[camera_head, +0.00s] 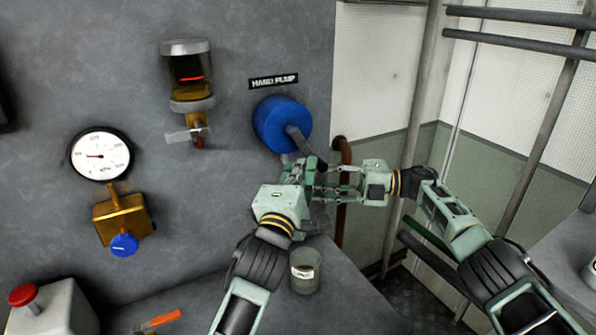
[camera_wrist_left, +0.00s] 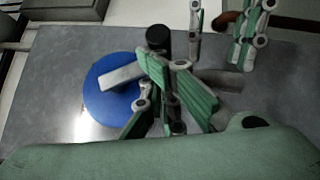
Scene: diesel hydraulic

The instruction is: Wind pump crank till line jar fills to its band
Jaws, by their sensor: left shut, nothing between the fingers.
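The hand pump (camera_head: 282,124) is a blue disc on the grey wall with a grey crank arm (camera_head: 299,145) slanting down right. The crank's dark knob (camera_wrist_left: 158,40) shows in the left wrist view. The line jar (camera_head: 187,72) has a metal cap, a red band and amber fluid low in the glass, below the band. My left gripper (camera_head: 300,170) is shut and empty, just below the crank arm; its green fingers (camera_wrist_left: 172,95) overlap the knob's lower side in the wrist view, and contact is unclear. My right gripper (camera_head: 320,182) is open beside it, fingers apart.
A valve tap (camera_head: 188,134) hangs under the jar. A pressure gauge (camera_head: 101,154) with a brass block and blue knob is at left. A small glass cup (camera_head: 305,271) stands on the ledge. A brown pipe (camera_head: 343,190) runs close behind my right gripper.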

